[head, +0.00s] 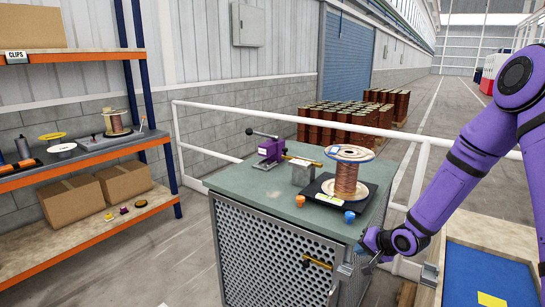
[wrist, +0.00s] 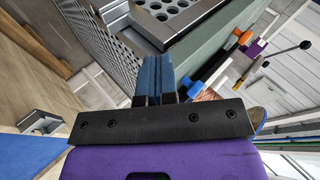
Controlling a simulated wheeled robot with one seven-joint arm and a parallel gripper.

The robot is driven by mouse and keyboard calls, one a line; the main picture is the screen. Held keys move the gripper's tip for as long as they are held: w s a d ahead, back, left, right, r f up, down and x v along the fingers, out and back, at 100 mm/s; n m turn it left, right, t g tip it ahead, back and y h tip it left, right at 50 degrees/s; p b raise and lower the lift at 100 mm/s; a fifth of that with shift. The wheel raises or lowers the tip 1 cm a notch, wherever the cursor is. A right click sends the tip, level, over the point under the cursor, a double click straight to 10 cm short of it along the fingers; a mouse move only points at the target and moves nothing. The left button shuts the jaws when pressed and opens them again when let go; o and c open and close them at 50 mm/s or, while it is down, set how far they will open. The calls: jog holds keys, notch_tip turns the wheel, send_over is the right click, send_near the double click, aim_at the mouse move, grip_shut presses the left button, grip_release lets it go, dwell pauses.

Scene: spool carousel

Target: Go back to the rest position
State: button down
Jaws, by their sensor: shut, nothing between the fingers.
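My gripper (head: 360,248) hangs low at the front right corner of the green-topped cabinet (head: 240,185). In the wrist view its two blue fingers (wrist: 153,70) are pressed together with nothing between them. The gripper looks close to the cabinet edge; I cannot tell whether it touches. My purple arm reaches in from the right of the head view. A spool of copper wire (head: 347,178) stands upright on a black base on the cabinet top, apart from my gripper.
The cabinet top also holds a purple clamp (head: 270,150), a metal block (head: 301,172), an orange piece (head: 300,201) and a blue piece (head: 349,217). A wooden-edged table (head: 488,247) stands right. White railing (head: 215,151) runs behind. Shelves (head: 85,146) stand left, with open floor between.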

jog(key=s+d+r+n+h, duration=0.15)
jog(key=s+r, duration=0.25)
jog(key=r, duration=0.4)
jog(key=s+d+r+n+g+h, duration=0.1)
jog(key=s+d+r+h, duration=0.2)
jog(key=r, duration=0.6)
jog(key=s+d+r+n+h, duration=0.1)
jog(key=s+r+h, duration=0.1)
jog(key=s+r, duration=0.45)
jog(key=s+a+r, duration=0.1)
jog(key=s+r, duration=0.3)
jog(key=s, duration=0.3)
jog(key=s+a+r+n+g, duration=0.1)
jog(key=s+r, duration=0.3)
jog(key=s, duration=0.3)
jog(key=s+a+r+n+y, duration=0.1)
jog(key=s+r, duration=0.3)
jog(key=s, duration=0.4)
jog(key=shift+g, duration=0.3)
jog(key=shift+w+d, duration=0.1)
